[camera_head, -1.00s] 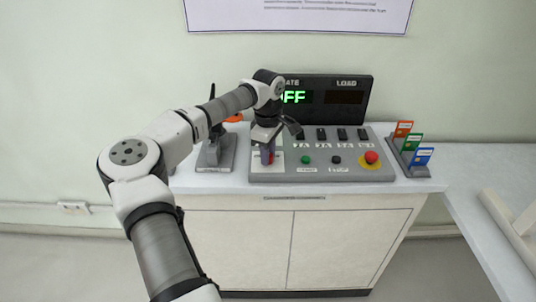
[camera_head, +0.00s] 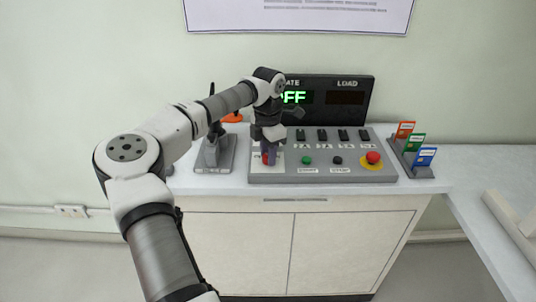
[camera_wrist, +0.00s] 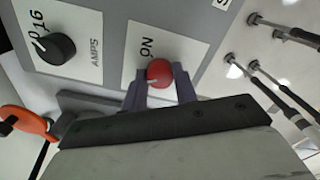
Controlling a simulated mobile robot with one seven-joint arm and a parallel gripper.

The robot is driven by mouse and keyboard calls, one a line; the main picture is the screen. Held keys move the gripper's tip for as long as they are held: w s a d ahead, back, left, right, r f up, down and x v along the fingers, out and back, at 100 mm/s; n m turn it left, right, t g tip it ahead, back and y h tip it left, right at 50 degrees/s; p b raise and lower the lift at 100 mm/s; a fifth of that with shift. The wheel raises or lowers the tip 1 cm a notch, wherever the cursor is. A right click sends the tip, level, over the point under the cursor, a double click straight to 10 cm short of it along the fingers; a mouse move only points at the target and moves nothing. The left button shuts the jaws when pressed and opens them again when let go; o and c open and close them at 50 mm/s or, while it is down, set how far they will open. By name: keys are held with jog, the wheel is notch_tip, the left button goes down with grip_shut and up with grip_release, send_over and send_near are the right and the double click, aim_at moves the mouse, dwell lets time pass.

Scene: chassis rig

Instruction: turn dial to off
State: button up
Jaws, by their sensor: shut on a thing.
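The red dial (camera_wrist: 160,73) sits on a white plate marked ON, on the grey control panel (camera_head: 318,179). In the wrist view my gripper (camera_wrist: 160,90) has a finger on each side of the dial and is shut on it. In the head view my gripper (camera_head: 268,153) points down at the panel's left end, and only a bit of red shows beside its fingers. The dial's exact pointing is hard to tell. The display (camera_head: 293,97) above the panel shows green OFF letters, partly hidden by my arm.
A black AMPS knob (camera_wrist: 55,48) is beside the red dial's plate. A row of black switches, a green button (camera_head: 307,160), a black button (camera_head: 337,160) and a red mushroom button (camera_head: 373,157) lie to the right. A grey lever stand (camera_head: 215,155) stands left of the panel.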

jog(key=shift+n, duration=1.4)
jog(key=o, duration=1)
jog(key=shift+c, duration=0.2)
notch_tip(320, 180, up, 14)
jog(key=b, duration=0.2)
jog(key=shift+d+f, duration=0.1)
